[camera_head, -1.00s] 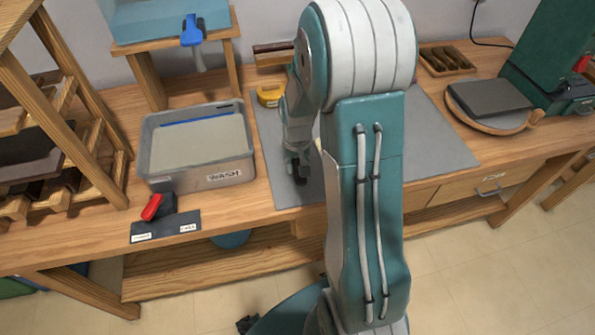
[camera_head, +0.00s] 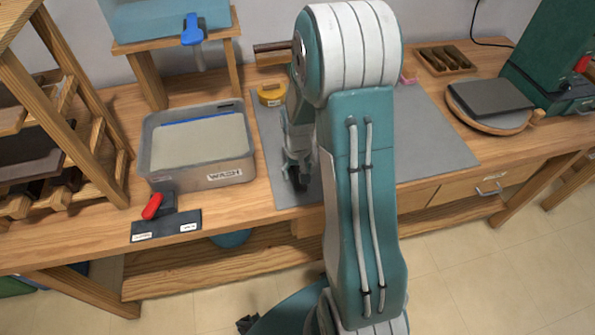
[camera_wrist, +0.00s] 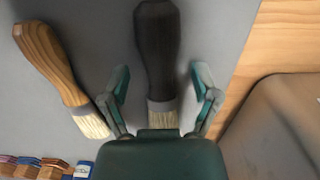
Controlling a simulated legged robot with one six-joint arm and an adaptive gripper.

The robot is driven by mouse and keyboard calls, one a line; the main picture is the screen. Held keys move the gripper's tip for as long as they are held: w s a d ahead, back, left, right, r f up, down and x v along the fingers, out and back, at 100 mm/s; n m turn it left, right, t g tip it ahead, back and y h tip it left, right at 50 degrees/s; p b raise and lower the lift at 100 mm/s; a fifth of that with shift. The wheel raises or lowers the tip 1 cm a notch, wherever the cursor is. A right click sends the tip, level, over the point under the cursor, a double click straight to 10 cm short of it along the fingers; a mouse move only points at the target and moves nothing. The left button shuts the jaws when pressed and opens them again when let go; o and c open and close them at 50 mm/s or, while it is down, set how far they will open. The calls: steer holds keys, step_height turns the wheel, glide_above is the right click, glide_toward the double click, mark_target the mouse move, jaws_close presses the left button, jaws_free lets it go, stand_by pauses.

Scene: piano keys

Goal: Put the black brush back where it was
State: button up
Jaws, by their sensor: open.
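The black brush (camera_wrist: 157,50) lies on the grey mat in the wrist view, with a dark handle, a grey ferrule and pale bristles. My gripper (camera_wrist: 160,80) is open, its two fingers apart on either side of the brush. The bristle end is partly hidden by the gripper's body. A brush with a brown wooden handle (camera_wrist: 48,62) lies to the left, its bristles close to the left finger. In the head view my gripper (camera_head: 297,178) is low over the mat's front left part; the black brush cannot be told apart there.
A grey tub labelled WASH (camera_head: 225,176) stands left of the mat (camera_head: 440,140). A dark plate with labels (camera_head: 150,236) and a red-handled item (camera_head: 152,206) lies before it. Yellow tape (camera_head: 270,95) sits behind my gripper. A slotted wooden tray (camera_head: 446,60) is at the back right.

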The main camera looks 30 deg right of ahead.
mark_target(297, 171)
step_height(297, 171, up, 11)
steer(key=s+a+r+n+t, duration=0.1)
steer(key=s+a+r+t, duration=0.2)
steer(key=s+a+r, duration=0.3)
steer(key=s+a+r+n+t, duration=0.2)
steer(key=s+a+r, duration=0.4)
steer(key=s+r, duration=0.4)
steer(key=shift+s+r+t, duration=0.2)
steer(key=shift+s+t, duration=0.2)
stand_by(0.8)
